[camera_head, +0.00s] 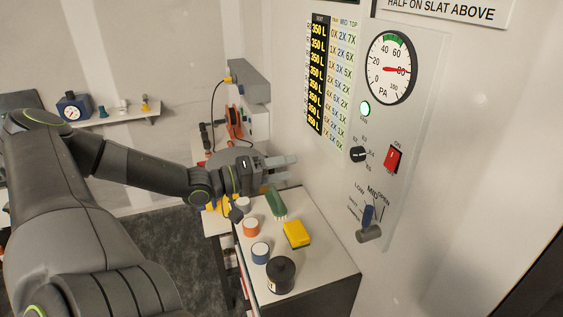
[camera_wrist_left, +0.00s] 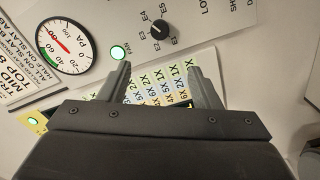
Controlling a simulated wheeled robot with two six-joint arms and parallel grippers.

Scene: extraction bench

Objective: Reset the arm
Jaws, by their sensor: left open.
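My left arm comes in from the left in the head view. Its gripper (camera_head: 283,168) points right, toward the wall panel, above the small bench. In the left wrist view the two fingers of the left gripper (camera_wrist_left: 164,78) stand wide apart with nothing between them. Behind them are the number chart (camera_wrist_left: 150,88), a glowing green light (camera_wrist_left: 117,52) and a black rotary knob (camera_wrist_left: 162,30). My right gripper is not in either view.
The panel holds a round PA gauge (camera_head: 390,68), a red switch (camera_head: 394,159) and a blue-handled lever (camera_head: 368,218). On the bench (camera_head: 325,262) stand a dark jar (camera_head: 280,275), tape rolls, a yellow sponge (camera_head: 297,234) and a green brush (camera_head: 276,204). A shelf (camera_head: 120,115) is at the back left.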

